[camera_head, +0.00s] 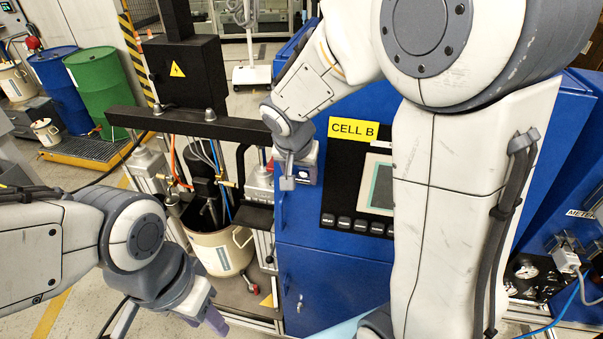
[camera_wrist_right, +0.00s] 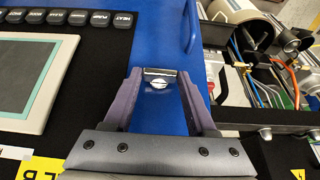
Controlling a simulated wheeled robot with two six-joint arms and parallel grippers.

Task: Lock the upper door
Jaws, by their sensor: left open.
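The upper door (camera_wrist_right: 165,120) is the blue panel in the right wrist view. A silver lock (camera_wrist_right: 159,83) with a slotted round head and a short bar shows on it. My right gripper (camera_wrist_right: 160,76) is open, with one purple finger on each side of the lock and a small gap at both sides. Whether the fingertips touch the door, I cannot tell. In the head view my right gripper (camera_head: 289,175) is at the cabinet's left edge and hides the lock. My left gripper (camera_head: 213,318) is open and empty at the lower left, its fingers partly cut off.
A black control panel (camera_head: 344,187) with a screen and buttons is beside the lock. A blue handle (camera_wrist_right: 189,25) lies close to the right gripper. The lower door (camera_head: 330,285) has its own lock (camera_head: 300,301). The drum pump (camera_head: 217,250) stands left of the cabinet.

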